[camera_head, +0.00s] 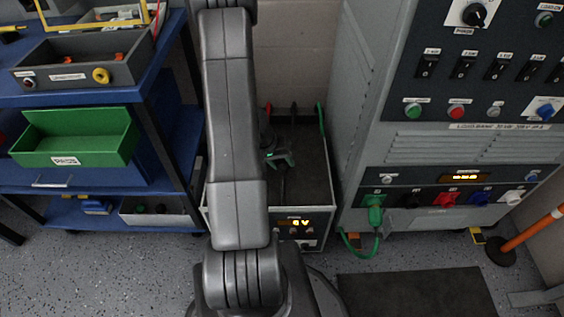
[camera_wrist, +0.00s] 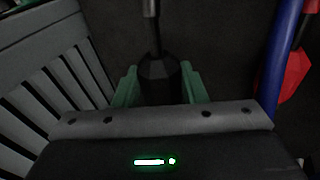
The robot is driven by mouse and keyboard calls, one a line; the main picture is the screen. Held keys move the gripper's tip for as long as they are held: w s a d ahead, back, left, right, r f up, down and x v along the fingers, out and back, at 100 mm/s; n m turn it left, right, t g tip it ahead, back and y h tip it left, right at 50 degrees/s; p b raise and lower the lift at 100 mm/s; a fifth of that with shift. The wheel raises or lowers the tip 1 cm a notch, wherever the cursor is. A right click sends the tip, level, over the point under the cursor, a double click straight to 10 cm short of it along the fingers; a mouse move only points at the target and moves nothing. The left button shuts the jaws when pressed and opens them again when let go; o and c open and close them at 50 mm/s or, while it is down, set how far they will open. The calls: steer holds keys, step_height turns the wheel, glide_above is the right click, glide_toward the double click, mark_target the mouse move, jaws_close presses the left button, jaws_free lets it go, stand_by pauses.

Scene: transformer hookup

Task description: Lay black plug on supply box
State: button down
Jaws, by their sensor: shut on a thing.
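The supply box (camera_head: 315,185) stands on the floor between the shelf and the grey cabinet. It has a dark top and a lit display on its front. My gripper (camera_head: 280,158) is over the dark top, partly hidden by my arm. In the wrist view, the green fingers of my gripper (camera_wrist: 158,88) are shut around the black plug (camera_wrist: 158,72). A thin dark stem with a grey end runs up from the plug in that picture. I cannot tell whether the plug touches the box.
A red plug (camera_wrist: 294,77) and a blue cable (camera_wrist: 283,50) are at the right of the wrist view. A green plug (camera_head: 375,213) sits in the cabinet (camera_head: 440,150) front. Blue shelving (camera_head: 160,140) with bins stands left. A dark mat (camera_head: 418,290) lies on the floor.

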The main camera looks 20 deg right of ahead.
steer(key=f+b, duration=0.1)
steer(key=w+f+b, duration=0.1)
steer(key=f, duration=0.1)
steer(key=shift+w+d, duration=0.15)
step_height(320, 180, down, 2)
steer(key=b, duration=0.3)
steer(key=shift+f, duration=0.1)
steer(key=c, duration=0.9)
jaws_free()
steer(key=shift+o, duration=0.4)
steer(key=shift+f, duration=0.1)
steer(key=shift+s, duration=0.2)
steer(key=p+v, duration=0.5)
steer(key=v, duration=0.9)
steer(key=shift+r, duration=0.2)
